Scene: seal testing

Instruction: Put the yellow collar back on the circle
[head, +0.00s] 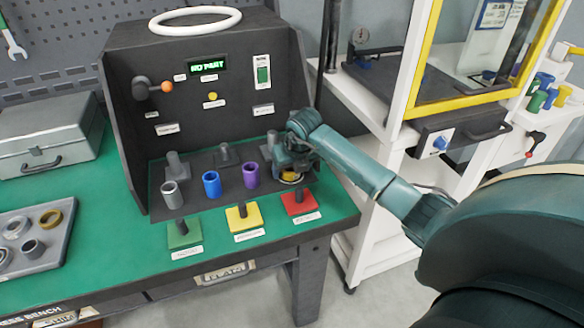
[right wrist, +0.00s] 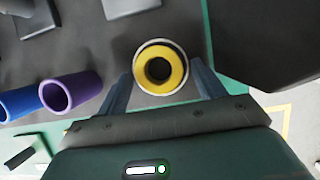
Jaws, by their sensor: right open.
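The yellow collar (head: 291,177) is at the right end of the grey shelf, below my right gripper (head: 291,165). In the right wrist view the yellow collar (right wrist: 178,68) is seen end-on, with a dark hole in its middle. A pale circle (right wrist: 160,41) shows around it, and the collar looks to be inside this circle. My right gripper's fingers (right wrist: 161,82) are open, one on each side of the collar. I cannot tell whether they touch it. My left gripper is not in view.
Green, yellow and red square bases (head: 299,203) sit in front on the green bench. Dark posts stand behind. A tray (head: 62,229) with rings lies far left.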

